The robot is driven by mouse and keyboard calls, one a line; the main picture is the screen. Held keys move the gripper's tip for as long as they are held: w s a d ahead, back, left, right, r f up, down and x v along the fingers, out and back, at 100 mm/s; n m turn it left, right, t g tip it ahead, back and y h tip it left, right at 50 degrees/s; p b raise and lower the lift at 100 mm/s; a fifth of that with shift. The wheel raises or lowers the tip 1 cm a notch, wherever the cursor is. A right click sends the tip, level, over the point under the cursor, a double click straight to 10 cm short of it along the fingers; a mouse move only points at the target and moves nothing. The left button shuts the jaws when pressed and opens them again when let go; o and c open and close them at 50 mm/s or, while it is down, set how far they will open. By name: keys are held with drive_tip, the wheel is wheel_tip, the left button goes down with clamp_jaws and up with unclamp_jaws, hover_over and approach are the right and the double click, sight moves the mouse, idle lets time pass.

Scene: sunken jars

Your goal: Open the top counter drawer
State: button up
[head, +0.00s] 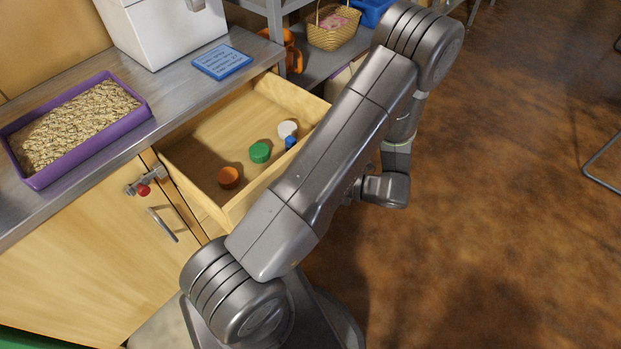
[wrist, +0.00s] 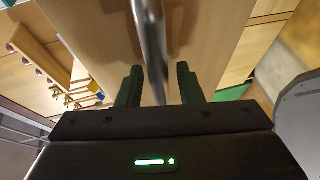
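The top counter drawer (head: 215,150) is pulled well out from under the metal counter in the head view. Its inside shows, with an orange lid (head: 229,177), a green lid (head: 260,152), a white lid (head: 287,129) and a small blue piece (head: 291,142) on its floor. My arm hides part of the drawer's front. In the wrist view, my gripper (wrist: 158,78) has its two dark green fingers apart, one on each side of a metal bar handle (wrist: 149,30). A gap shows between the bar and the right finger. The head view mostly hides my gripper behind the arm.
A purple tray of oats (head: 146,117), a white box (head: 165,35) and a blue card (head: 222,62) sit on the counter. A red-tipped fitting (head: 145,187) juts out beside a cupboard handle (head: 162,225). A wicker basket (head: 333,28) stands on the back shelf.

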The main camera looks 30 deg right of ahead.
drive_tip(key=shift+s, duration=0.1)
drive_tip(key=v, duration=1.3)
drive_tip(key=shift+s+d+r, duration=0.2)
drive_tip(key=shift+d, duration=0.05)
drive_tip(key=shift+w, duration=0.1)
drive_tip(key=x, duration=1.3)
drive_tip(key=shift+w+a+f, duration=0.1)
drive_tip(key=shift+a+f, duration=0.05)
drive_tip(key=shift+a, duration=0.05)
drive_tip(key=shift+w+a+f, duration=0.1)
drive_tip(key=shift+w+a, duration=0.05)
drive_tip(key=shift+w, duration=0.35)
